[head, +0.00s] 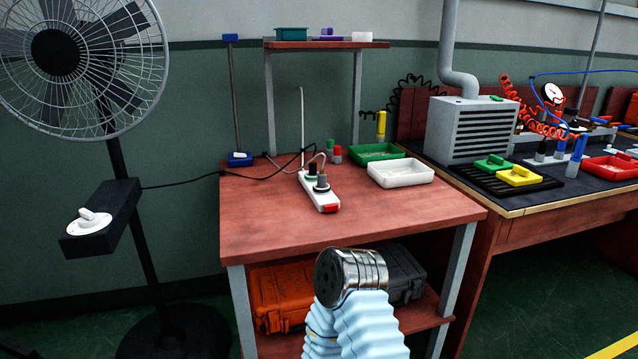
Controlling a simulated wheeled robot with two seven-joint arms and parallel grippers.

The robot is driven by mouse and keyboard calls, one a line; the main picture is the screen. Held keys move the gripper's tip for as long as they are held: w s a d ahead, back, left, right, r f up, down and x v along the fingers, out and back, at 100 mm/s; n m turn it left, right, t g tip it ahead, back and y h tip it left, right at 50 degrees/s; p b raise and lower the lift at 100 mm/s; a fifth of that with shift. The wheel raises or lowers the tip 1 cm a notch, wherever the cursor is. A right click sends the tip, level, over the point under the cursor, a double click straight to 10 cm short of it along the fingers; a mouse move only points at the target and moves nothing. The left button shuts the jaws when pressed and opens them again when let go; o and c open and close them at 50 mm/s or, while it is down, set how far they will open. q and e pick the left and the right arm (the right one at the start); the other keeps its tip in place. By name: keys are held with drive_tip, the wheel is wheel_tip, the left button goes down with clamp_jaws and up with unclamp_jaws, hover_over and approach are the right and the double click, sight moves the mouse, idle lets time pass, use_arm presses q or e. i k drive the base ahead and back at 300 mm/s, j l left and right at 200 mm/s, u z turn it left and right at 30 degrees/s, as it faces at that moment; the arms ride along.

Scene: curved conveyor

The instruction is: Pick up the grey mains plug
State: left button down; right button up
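The grey mains plug (321,184) stands in a white power strip (319,196) on the red-brown table. It sits in the strip between a black plug (311,171) behind it and a red switch in front. A cord rises from the plugs, and I cannot trace which plug it belongs to. Neither of my grippers shows a finger in the head view. A light blue ribbed sleeve with a round metal end (350,277) stands at the bottom middle, in front of the table and apart from the plug.
A white tray (400,182) and a green tray (377,149) lie right of the strip. A black cable (262,177) crosses the table's back left. A fan (82,55) stands left. The table's front and left are clear. A shelf (326,45) rises behind.

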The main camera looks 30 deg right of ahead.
sight(322, 177)
drive_tip(key=j+z, duration=0.1)
drive_tip(key=z, duration=0.3)
drive_tip(key=j+z, duration=0.1)
drive_tip(key=z, duration=0.25)
drive_tip(key=j+z, duration=0.1)
drive_tip(key=z, duration=0.3)
drive_tip(key=i+j, duration=0.05)
